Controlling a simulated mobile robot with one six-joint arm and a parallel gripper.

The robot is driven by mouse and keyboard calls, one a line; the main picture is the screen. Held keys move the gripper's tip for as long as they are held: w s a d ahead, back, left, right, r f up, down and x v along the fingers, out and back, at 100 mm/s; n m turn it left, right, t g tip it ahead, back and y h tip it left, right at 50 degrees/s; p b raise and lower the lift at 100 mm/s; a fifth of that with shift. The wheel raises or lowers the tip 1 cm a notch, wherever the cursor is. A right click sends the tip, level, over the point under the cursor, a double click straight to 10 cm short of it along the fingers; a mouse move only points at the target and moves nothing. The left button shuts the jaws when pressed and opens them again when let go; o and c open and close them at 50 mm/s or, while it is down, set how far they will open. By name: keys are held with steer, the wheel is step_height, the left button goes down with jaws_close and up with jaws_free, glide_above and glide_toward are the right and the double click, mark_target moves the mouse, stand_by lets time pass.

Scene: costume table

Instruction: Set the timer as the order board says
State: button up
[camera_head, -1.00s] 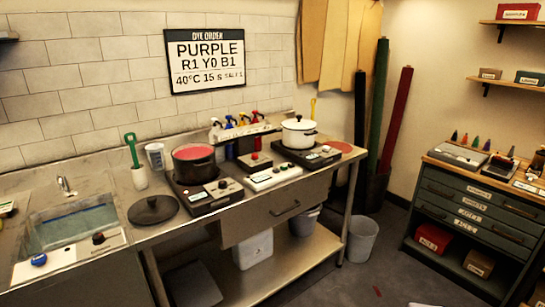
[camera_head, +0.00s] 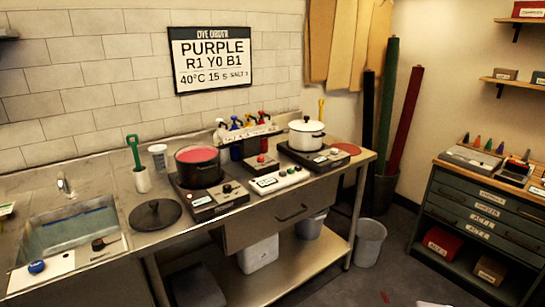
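The order board (camera_head: 211,60) hangs on the tiled wall and reads "DYE ORDER, PURPLE, R1 Y0 B1, 40°C 15 s", with a small salt entry, possibly "SALT 1". A pale control box (camera_head: 279,180) with a small display and buttons sits at the counter's front, between the two hotplates; I cannot tell if it is the timer. A dark pot with red contents (camera_head: 198,167) stands on the left hotplate (camera_head: 218,202). A white lidded pot (camera_head: 306,135) stands on the right hotplate (camera_head: 330,160). My gripper is not in view.
A sink (camera_head: 70,238) is at the left, with a black lid (camera_head: 155,214) beside it. Several spray bottles (camera_head: 236,124) stand behind the control box. A drawer cabinet (camera_head: 480,222) is at the right. Open floor lies in front of the counter, near a bin (camera_head: 369,243).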

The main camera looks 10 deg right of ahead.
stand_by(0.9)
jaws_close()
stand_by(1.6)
